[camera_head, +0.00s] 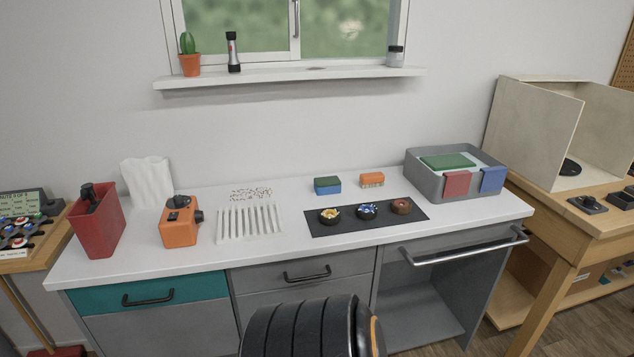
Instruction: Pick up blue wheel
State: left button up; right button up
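The blue wheel (367,211) has a black tyre and a blue-and-white hub. It lies flat on a dark mat (345,229) on the white worktop. A wheel with a yellow hub (330,215) lies to its left and a wheel with a brown-orange hub (401,206) to its right, with small gaps between them. Neither of my grippers is in view.
Behind the mat are two sponge-like blocks, green-blue (327,186) and orange (372,180). A white slotted rack (249,222), orange device (180,222) and red bin (96,222) stand left. A grey tray (425,184) stands right. A dark ribbed form covers the bottom centre.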

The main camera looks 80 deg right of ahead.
aim_at(361, 212)
jog(key=z, duration=3.05)
